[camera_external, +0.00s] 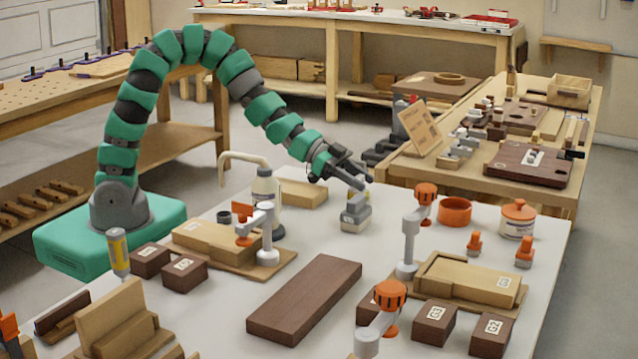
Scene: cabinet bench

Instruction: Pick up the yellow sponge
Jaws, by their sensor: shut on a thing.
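My gripper (360,182) is at the end of the green and black arm, over the white table, with its fingers pointing down to the right. It is shut on a small grey piece with a pale yellowish patch (356,217), just below the fingertips. Whether this piece touches the table is hard to tell. I cannot make out a plainly yellow sponge; the grey piece may hide one or be a part of it.
A white bottle with a curved spout (264,188) stands left of the gripper. An orange-topped grey post (411,235) stands to the right. A dark brown board (304,300) lies in front. An orange ring (454,211) and a lidded jar (517,220) stand farther right.

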